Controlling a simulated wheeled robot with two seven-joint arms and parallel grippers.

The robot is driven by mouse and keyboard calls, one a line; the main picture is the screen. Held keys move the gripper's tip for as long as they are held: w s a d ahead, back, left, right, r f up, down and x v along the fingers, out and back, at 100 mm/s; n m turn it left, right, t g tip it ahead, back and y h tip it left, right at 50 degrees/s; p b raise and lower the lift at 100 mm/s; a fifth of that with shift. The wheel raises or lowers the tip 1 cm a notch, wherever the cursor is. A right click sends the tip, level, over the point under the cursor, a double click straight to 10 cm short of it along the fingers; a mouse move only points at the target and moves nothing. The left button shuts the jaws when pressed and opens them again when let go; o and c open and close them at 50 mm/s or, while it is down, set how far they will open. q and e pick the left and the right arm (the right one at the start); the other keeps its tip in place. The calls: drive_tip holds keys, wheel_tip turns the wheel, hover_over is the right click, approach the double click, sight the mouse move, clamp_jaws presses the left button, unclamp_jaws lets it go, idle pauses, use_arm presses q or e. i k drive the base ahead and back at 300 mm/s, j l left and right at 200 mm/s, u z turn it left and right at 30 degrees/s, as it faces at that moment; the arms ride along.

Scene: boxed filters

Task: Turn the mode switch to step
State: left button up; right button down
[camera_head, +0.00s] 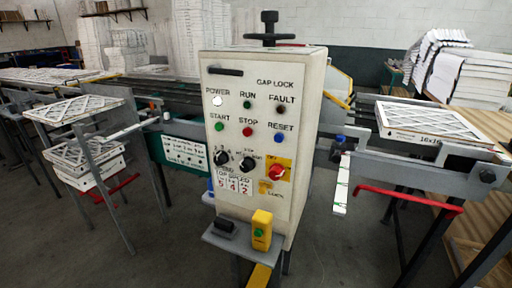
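A cream control cabinet (308,75) stands in the middle of the head view. Two black rotary knobs sit low on its front panel. The left knob (221,158) has small numerals around it. The right knob (247,164) has small lettering around it that looks like mode positions. The lettering is too small to read surely, so I cannot tell which position either knob points to. Neither of my grippers is in view, and nothing touches the knobs.
A red rotary switch (277,173) on a yellow plate is right of the knobs. START (219,127), STOP (248,132) and RESET (279,138) buttons are above. A yellow box (261,230) with a green button stands on the ledge below. Conveyors with boxed filters (432,120) flank the cabinet.

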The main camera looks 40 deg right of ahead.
sight(247, 164)
drive_tip(key=z, duration=1.05)
